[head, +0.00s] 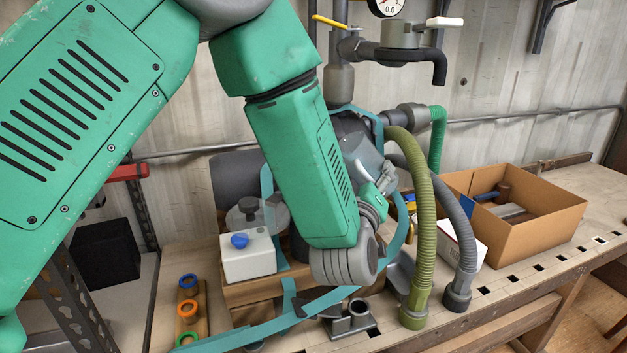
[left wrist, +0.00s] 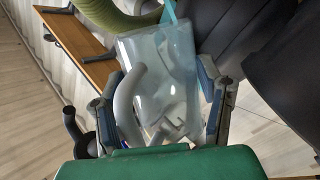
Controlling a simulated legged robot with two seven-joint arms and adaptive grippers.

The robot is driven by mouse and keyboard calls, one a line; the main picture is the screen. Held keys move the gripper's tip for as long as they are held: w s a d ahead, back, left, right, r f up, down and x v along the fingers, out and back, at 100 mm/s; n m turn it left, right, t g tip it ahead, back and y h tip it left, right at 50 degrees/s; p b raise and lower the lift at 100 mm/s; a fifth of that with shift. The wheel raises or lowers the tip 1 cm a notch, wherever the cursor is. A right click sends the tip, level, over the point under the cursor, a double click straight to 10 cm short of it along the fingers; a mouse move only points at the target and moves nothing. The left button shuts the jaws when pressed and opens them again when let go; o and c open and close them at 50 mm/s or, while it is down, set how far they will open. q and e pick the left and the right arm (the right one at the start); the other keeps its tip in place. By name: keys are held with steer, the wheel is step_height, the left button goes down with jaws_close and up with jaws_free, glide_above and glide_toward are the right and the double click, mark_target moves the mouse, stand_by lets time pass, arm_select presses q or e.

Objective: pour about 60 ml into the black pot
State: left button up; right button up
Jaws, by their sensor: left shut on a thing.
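My left gripper (head: 384,184) is shut on a clear jug (head: 364,160), at the far side of my wrist in the head view. In the left wrist view the clear jug (left wrist: 158,65) sits between the two fingers of my left gripper (left wrist: 162,80), with a pale curved handle (left wrist: 126,100) towards me. The jug looks tilted; its liquid level cannot be made out. Large dark rounded shapes (left wrist: 285,65) lie beside it in the left wrist view; I cannot tell whether one is the black pot. In the head view my forearm hides much of that area. My right gripper is out of view.
A green hose (head: 424,210) and a grey hose (head: 455,215) hang close right of the gripper. A cardboard box (head: 540,235) stands on the bench at right. A tap (head: 400,53) is above. A white box with a blue cap (head: 247,262) stands left of my wrist.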

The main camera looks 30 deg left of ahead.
arm_select(q)
steer(key=shift+d+r+m+p, duration=0.1)
steer(key=shift+r+m+p, duration=0.3)
steer(key=shift+p, duration=0.15)
step_height(320, 180, down, 10)
steer(key=w+d+m+g+p, duration=0.1)
steer(key=m+g, duration=0.2)
steer(key=m, duration=0.3)
steer(key=shift+w+d+y, duration=0.3)
steer(key=shift+w+d, duration=0.05)
steer(key=shift+d, duration=0.05)
steer(key=shift+f, duration=0.1)
